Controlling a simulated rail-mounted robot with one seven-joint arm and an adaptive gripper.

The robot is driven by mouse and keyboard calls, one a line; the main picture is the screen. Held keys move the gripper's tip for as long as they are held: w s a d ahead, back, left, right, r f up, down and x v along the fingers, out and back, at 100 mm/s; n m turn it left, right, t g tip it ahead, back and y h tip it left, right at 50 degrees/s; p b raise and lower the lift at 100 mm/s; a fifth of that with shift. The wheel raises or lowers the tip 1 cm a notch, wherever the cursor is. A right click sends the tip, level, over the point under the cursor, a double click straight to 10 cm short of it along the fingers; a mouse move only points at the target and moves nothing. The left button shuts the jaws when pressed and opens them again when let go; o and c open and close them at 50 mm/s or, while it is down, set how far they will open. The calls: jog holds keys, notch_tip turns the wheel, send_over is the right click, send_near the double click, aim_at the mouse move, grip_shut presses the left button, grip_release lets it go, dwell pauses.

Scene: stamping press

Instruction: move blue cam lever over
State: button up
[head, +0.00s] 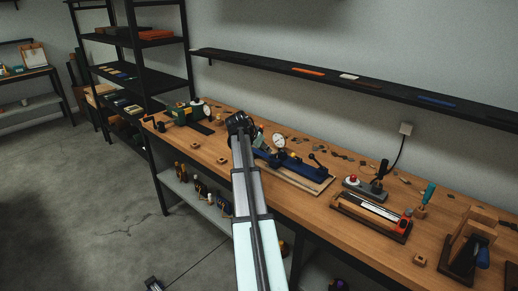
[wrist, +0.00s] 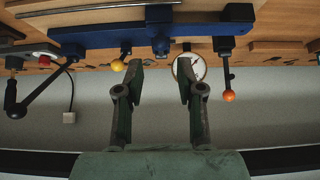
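A long blue fixture (head: 298,168) lies on a pale board on the bench, just right of my gripper (head: 240,122) in the head view. In the wrist view the fixture (wrist: 98,38) spans the top, with a black lever (wrist: 42,88) at left, a short yellow-knobbed lever (wrist: 118,64) and an orange-knobbed lever (wrist: 229,95). I cannot tell which is the blue cam lever. My gripper (wrist: 159,75) is open with nothing between its fingers. Its fingertips point toward the fixture's middle block, apparently apart from it. In the head view my arm hides part of the fixture.
A round dial gauge (wrist: 188,67) stands beyond the right finger. A green machine (head: 186,113) sits at left. A wall shelf (head: 360,83) runs above.

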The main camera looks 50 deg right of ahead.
aim_at(270, 156)
jog(key=b+x, duration=0.1)
jog(key=x, duration=0.6)
jog(key=shift+a, duration=0.1)
jog(key=shift+f, duration=0.1)
jog(key=shift+c, duration=1)
jog(key=c, duration=0.4)
jog(key=shift+c, duration=0.2)
jog(key=shift+d+r, duration=0.3)
jog(key=shift+r, duration=0.35)
jog(key=shift+d+r, duration=0.25)
jog(key=shift+r, duration=0.5)
